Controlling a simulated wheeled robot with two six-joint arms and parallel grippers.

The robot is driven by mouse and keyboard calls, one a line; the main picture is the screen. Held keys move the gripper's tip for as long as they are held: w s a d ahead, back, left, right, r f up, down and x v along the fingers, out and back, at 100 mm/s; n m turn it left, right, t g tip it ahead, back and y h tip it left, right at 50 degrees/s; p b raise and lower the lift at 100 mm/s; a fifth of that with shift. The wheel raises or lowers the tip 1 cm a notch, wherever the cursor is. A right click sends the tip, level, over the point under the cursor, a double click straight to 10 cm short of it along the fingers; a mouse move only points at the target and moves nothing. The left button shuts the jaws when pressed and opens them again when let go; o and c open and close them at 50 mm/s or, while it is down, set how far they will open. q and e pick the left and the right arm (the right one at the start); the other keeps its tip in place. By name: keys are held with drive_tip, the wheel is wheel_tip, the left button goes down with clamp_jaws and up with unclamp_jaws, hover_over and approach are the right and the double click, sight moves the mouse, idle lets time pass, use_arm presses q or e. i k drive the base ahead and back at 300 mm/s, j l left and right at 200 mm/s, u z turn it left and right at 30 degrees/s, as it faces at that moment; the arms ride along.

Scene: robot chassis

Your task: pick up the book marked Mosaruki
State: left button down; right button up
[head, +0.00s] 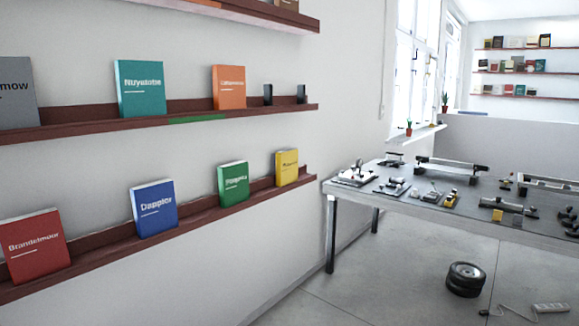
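No title in the head view reads clearly as Mosaruki. A yellow book (286,167) stands at the right end of the lower wall shelf; its title is too small to read. Left of it on that shelf are a green book (233,184) with a blurred title, a blue book (154,208) marked Dappler and a red book (36,246) marked Brandelmoor. The shelf above holds a grey book (17,93) cut by the picture edge, a teal book (140,88) and an orange book (229,87) with a blurred title. Neither gripper shows.
The lower shelf (95,253) runs along the left wall. A table (350,190) with several tools and parts stands at right. Black wheels (465,279) and a power strip (551,308) lie on the floor. Floor between shelf and wheels is clear (385,285).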

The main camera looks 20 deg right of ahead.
sight(287, 161)
drive_tip(key=i+l+z, duration=0.55)
drive_tip(key=i, duration=0.4)
drive_tip(key=i+l+z, duration=0.3)
drive_tip(key=i, duration=0.2)
drive_tip(key=i+z, duration=0.3)
drive_tip(key=i, duration=0.2)
